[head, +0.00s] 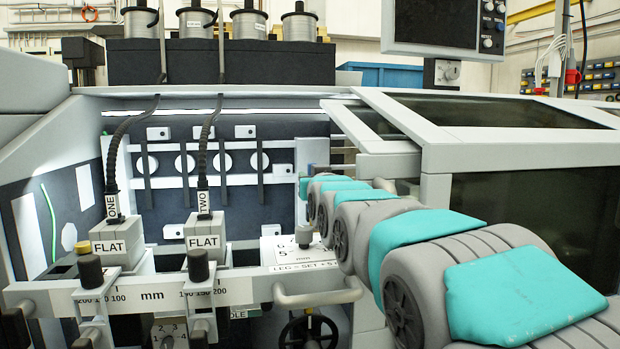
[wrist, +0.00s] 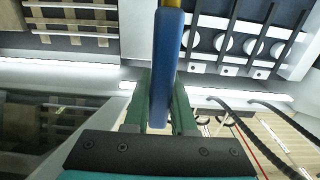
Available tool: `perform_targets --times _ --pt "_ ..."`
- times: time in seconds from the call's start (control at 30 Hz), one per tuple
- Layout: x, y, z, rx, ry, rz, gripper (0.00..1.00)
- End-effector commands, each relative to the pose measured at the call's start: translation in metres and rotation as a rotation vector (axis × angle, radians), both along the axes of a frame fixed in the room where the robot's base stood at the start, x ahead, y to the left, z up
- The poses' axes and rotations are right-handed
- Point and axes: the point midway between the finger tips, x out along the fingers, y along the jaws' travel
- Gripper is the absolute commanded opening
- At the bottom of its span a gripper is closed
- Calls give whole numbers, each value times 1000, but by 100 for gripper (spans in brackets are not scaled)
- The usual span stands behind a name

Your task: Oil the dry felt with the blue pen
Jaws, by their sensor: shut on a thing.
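My gripper (wrist: 161,112) is shut on the blue pen (wrist: 167,60) in the wrist view. The pen's blue barrel runs from between the green fingers to the top edge, where a little yellow shows. In the head view my gripper (head: 304,188) is at the far end of my arm, by the right side of the recessed dark back panel (head: 225,205). Several white round discs (head: 186,163) sit in a row on that panel, partly behind dark vertical strips. They also show in the wrist view (wrist: 221,41), right of the pen. I cannot tell which piece is the dry felt.
Two stitching heads marked FLAT (head: 118,247) (head: 206,242), with dark hoses, stand in front of the panel at left. A ruled rail (head: 150,291) with black knobs crosses the front. A dark-windowed cover (head: 500,125) is at right. Wire spools (head: 249,25) stand above.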

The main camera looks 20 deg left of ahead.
Motion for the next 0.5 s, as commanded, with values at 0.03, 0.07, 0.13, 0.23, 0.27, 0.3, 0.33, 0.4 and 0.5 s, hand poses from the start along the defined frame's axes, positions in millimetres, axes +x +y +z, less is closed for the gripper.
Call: perform_targets --times 0.03,0.07,0.13,0.23,0.27,0.3,0.33,0.4,0.5 --pt "0 0 -2 0 0 0 0" --pt "0 0 -2 0 0 0 0" --pt "0 0 -3 0 0 0 0" --pt "0 0 -5 1 -1 0 0" --pt "0 0 -6 0 0 0 0" --pt "0 0 -6 0 0 0 0" --pt "0 0 -7 0 0 0 0" --pt "0 0 -8 0 0 0 0" --pt "0 0 -10 1 -1 0 0"
